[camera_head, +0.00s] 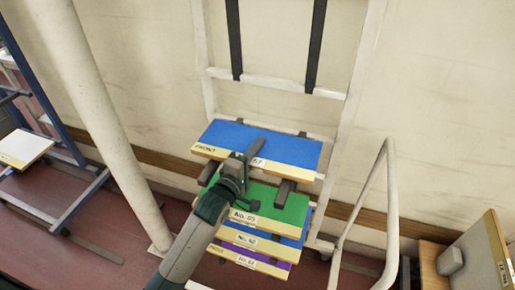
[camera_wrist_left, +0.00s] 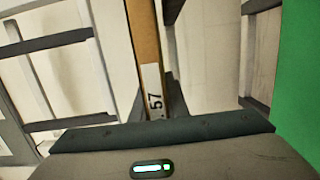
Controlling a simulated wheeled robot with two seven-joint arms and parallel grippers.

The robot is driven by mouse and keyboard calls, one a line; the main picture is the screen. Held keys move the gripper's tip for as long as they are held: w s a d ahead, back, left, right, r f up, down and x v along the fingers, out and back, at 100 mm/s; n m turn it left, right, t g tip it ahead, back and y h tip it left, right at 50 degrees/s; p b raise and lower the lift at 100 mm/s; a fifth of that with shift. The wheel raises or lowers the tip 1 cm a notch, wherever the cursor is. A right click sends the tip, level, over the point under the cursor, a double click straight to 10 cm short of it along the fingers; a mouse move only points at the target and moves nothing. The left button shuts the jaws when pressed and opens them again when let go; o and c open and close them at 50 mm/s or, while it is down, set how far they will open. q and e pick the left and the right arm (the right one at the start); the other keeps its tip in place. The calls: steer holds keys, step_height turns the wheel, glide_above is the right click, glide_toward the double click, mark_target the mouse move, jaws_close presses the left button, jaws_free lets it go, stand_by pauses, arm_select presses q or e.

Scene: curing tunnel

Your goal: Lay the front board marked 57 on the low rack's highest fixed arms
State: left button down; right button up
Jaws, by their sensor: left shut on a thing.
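The front board marked 57 (camera_head: 292,150) has a blue face and a pale wooden front edge labelled FRONT and 57. It lies roughly level at the top of the stack on the white rack (camera_head: 348,115). My left gripper (camera_head: 250,152) is shut on its front edge near the label. Dark rack arms (camera_head: 285,191) stick out just under the board; I cannot tell if it touches them. In the left wrist view the board's edge with the 57 label (camera_wrist_left: 150,70) runs up from the jaws. My right gripper is not in view.
A green board (camera_head: 282,205) lies below, with blue and purple boards under it. A white column (camera_head: 95,110) stands left, a white rail (camera_head: 390,215) right. A blue rack with a white board (camera_head: 22,147) is far left; a wooden panel (camera_head: 482,255) leans at right.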

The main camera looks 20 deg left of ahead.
arm_select(q)
steer(key=shift+f, duration=0.45)
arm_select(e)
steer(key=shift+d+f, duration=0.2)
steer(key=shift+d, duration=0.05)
arm_select(q)
steer(key=c, duration=1.7)
jaws_free()
steer(key=shift+o, duration=0.3)
steer(key=shift+f, duration=0.15)
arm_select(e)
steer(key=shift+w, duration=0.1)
